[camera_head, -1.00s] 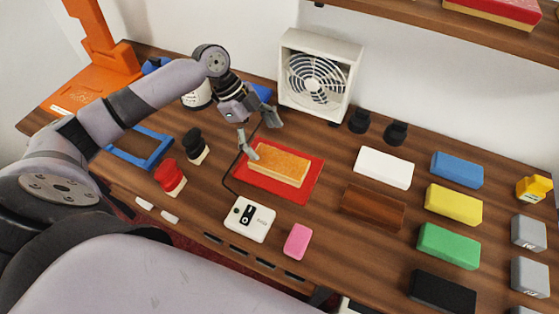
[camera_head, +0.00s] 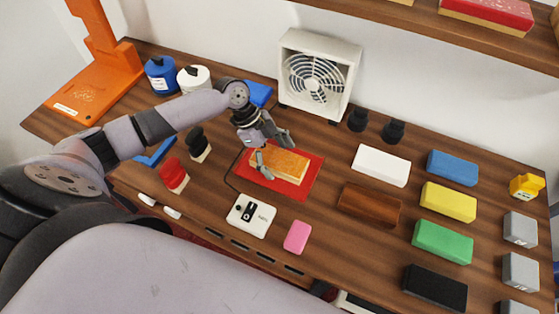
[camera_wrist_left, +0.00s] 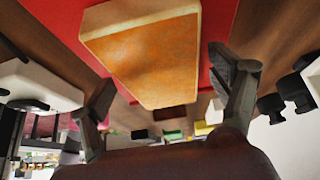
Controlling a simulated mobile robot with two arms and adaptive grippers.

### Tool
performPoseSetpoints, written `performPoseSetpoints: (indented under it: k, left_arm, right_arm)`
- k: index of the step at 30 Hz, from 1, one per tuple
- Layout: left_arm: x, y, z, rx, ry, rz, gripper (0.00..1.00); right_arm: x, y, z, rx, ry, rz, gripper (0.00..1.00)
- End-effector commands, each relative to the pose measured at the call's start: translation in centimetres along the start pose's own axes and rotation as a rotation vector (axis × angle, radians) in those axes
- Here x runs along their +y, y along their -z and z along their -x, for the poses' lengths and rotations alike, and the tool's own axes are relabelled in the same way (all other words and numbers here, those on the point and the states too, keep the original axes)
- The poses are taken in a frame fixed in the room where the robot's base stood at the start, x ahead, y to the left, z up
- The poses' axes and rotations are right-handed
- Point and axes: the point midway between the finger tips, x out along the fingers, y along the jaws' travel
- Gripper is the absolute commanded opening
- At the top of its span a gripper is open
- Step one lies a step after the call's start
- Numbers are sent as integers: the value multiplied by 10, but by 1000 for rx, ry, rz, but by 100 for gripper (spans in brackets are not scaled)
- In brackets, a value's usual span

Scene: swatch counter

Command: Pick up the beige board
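The beige board (camera_head: 283,168) is a block with an orange-tan top and pale beige sides. It lies flat on the red mat (camera_head: 308,178) in the middle of the counter. My left gripper (camera_head: 275,151) is open and reaches over the board's back-left part, one finger on its near side and one on its far side. In the left wrist view the board (camera_wrist_left: 152,62) appears between the spread fingers (camera_wrist_left: 164,82), with nothing gripped. I cannot tell whether a fingertip touches it. My right gripper is not in view.
A white fan (camera_head: 318,75) stands behind the mat. A white device (camera_head: 251,215) and a pink block (camera_head: 297,236) lie in front. White (camera_head: 381,165) and brown (camera_head: 370,205) blocks lie to the right.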

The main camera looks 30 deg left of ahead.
Motion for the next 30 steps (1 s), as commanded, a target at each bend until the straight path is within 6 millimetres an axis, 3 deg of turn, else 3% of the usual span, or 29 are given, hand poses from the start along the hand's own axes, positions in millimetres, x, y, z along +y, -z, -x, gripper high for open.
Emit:
performPoseSetpoints:
  k: [23,30]
  left_arm:
    - [0,0,1,0,1,0,28]
    - [-1,1,2,1,1,-1,28]
  right_arm:
    - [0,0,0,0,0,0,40]
    - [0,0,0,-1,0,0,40]
